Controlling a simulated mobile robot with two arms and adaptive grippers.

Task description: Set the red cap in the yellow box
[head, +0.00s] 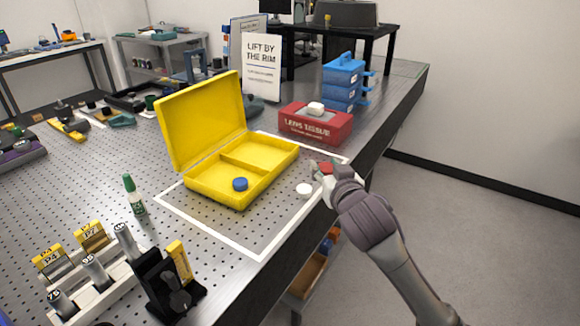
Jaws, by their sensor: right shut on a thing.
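The yellow box (191,182) stands open inside a white outline on the perforated table, its lid (200,120) tilted up at the back left. A blue cap (240,184) lies in its front compartment. The red cap (326,168) is in my right gripper (322,170), which is shut on it, to the right of the box near the table's right edge. The gripper's fingers partly hide the cap. A white cap (304,189) lies on the table just left of and below the gripper. My left gripper is not in view.
A red lens tissue box (303,128) and blue stacked cases (341,84) stand behind the gripper. A sign (261,66) stands behind the lid. A green-capped bottle (133,195), a labelled rack (88,288) and a black holder (160,285) occupy the front left.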

